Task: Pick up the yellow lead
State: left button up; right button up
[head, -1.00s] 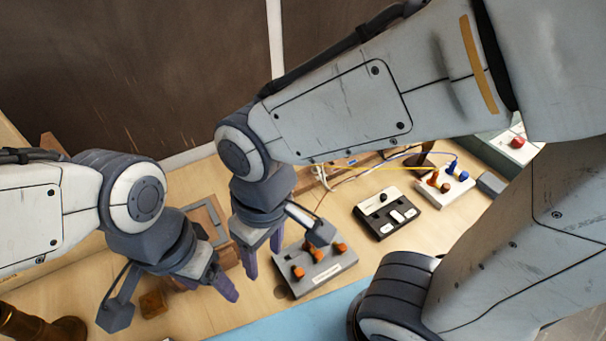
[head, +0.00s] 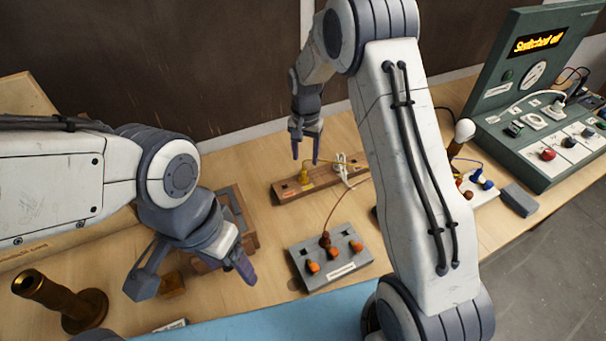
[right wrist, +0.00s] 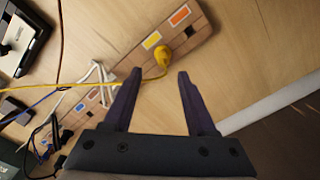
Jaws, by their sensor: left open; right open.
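The yellow lead's plug (head: 304,175) stands in a wooden strip (head: 290,190) at the back of the table. Its yellow cable runs right from it. In the right wrist view the yellow plug (right wrist: 162,54) sits just beyond and between my fingertips, beside a yellow label and an orange label. My right gripper (head: 306,158) is open and empty, pointing down over the plug. It also shows open in the right wrist view (right wrist: 160,78). My left gripper (head: 240,265) is open and empty at the left of the table, away from the lead.
A grey block with orange terminals (head: 330,262) stands in front of the strip. A white cable (right wrist: 95,85) lies by the strip. A green panel (head: 540,130) reading "Switched off" and a bulb (head: 464,130) are at right. A brass stand (head: 80,312) is at front left.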

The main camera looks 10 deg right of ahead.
aim_at(303, 170)
jog(key=shift+f, duration=0.9)
jog(key=shift+a+f+p, duration=0.15)
jog(key=shift+f+p, duration=0.45)
jog(key=shift+p, duration=0.1)
notch_tip(303, 170, down, 3)
jog(key=shift+a+f+p, duration=0.1)
jog(key=shift+f+p, duration=0.1)
jog(key=shift+p, duration=0.55)
jog(key=shift+f, duration=0.4)
jog(key=shift+c, duration=0.4)
grip_shut()
